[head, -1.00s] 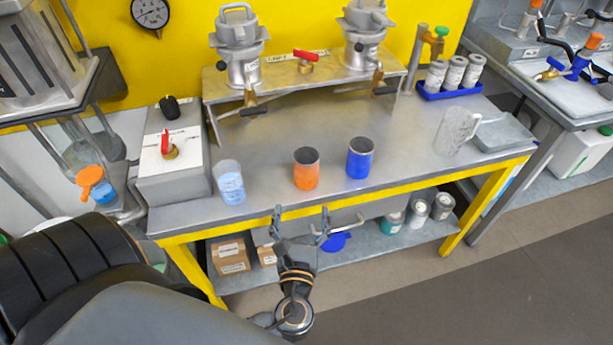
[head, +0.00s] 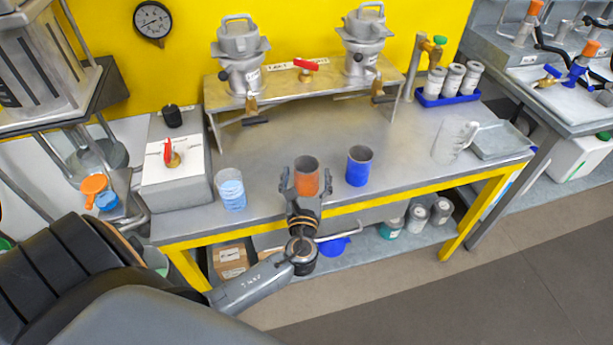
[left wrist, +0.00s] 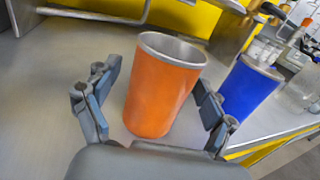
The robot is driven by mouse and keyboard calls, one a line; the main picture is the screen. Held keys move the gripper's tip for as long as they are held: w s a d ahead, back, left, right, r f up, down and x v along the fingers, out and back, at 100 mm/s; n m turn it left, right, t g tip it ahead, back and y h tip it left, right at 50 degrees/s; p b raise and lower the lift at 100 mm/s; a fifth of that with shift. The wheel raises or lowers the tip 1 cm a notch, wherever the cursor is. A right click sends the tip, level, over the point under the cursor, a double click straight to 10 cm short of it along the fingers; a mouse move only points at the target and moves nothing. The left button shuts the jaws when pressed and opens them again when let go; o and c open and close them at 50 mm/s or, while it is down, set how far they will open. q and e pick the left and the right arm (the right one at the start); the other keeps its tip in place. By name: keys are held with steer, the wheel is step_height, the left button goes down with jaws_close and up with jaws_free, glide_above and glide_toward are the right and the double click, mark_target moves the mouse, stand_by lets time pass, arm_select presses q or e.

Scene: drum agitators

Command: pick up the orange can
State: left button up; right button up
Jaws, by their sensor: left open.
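The orange can (head: 306,178) stands upright on the grey bench near its front edge, with an open metal-rimmed top. In the left wrist view the orange can (left wrist: 159,88) stands between the spread fingers. My left gripper (head: 306,184) is open, with one finger on each side of the can; it also shows in the left wrist view (left wrist: 155,100). A gap shows between the left finger and the can. The right finger is close to the can, and I cannot tell if it touches. My right gripper is not in view.
A blue can (head: 359,167) stands just right of the orange can. A clear cup with blue liquid (head: 231,190) stands to the left. A clear jug (head: 452,140) is at the right. A metal stand (head: 309,84) with two agitators is behind. The bench middle is clear.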

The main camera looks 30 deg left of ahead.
arm_select(q)
steer(key=shift+w+a, duration=0.1)
steer(key=shift+w, duration=0.05)
steer(key=c, duration=1.2)
